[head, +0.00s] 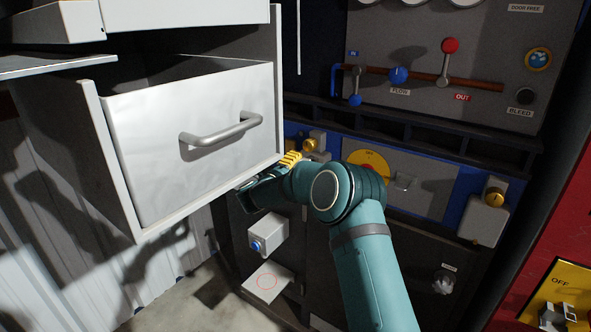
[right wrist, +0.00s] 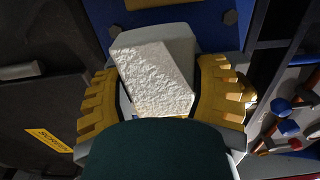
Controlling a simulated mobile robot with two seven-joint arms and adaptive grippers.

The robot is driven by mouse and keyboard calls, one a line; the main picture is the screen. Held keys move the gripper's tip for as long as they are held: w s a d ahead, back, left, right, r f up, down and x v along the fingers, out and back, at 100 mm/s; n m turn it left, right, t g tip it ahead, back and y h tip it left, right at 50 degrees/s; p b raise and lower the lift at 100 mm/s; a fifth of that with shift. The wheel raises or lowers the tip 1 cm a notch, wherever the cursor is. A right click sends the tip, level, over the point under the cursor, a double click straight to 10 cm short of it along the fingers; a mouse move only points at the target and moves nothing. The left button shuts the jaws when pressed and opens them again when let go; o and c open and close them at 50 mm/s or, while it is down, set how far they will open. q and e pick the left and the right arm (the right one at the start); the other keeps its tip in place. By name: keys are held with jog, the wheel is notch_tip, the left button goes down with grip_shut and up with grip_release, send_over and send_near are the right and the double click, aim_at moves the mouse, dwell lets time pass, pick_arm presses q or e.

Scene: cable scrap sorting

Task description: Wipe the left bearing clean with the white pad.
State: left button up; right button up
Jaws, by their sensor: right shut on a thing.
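My right gripper (right wrist: 158,70) is shut on the white pad (right wrist: 157,82), a rough white block between the yellow fingers. In the head view its yellow fingers (head: 289,160) show just past the drawer's right edge, and the pad is hidden there. A pale grey housing (right wrist: 150,38), which looks like the left bearing, lies directly behind the pad in the wrist view; I cannot tell if they touch. In the head view a yellow cap (head: 310,145) shows at that spot. A similar grey housing with a yellow cap (head: 488,218) sits at the right. My left gripper is not in view.
An open grey drawer (head: 190,150) juts out close left of my right gripper. A panel with levers (head: 445,62) stands above; a red cabinet (head: 565,220) is at right.

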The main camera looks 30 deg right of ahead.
jog(key=shift+s+d+b, duration=0.15)
jog(key=shift+s+d, duration=0.2)
jog(key=shift+s, duration=0.55)
jog(key=shift+s+d+b, duration=0.15)
jog(key=shift+s+d, duration=0.15)
jog(key=shift+s, duration=0.55)
jog(key=shift+s+d, duration=0.45)
jog(key=shift+s, duration=0.4)
jog(key=shift+s+d, duration=0.45)
jog(key=shift+s, duration=0.35)
jog(key=shift+w, duration=0.1)
jog(key=shift+w+a, duration=0.5)
jog(key=shift+w, duration=0.6)
jog(key=shift+w+a, duration=0.45)
jog(key=shift+w, duration=0.7)
jog(key=shift+w+a, duration=0.5)
jog(key=shift+w, duration=0.6)
jog(key=shift+v, duration=3)
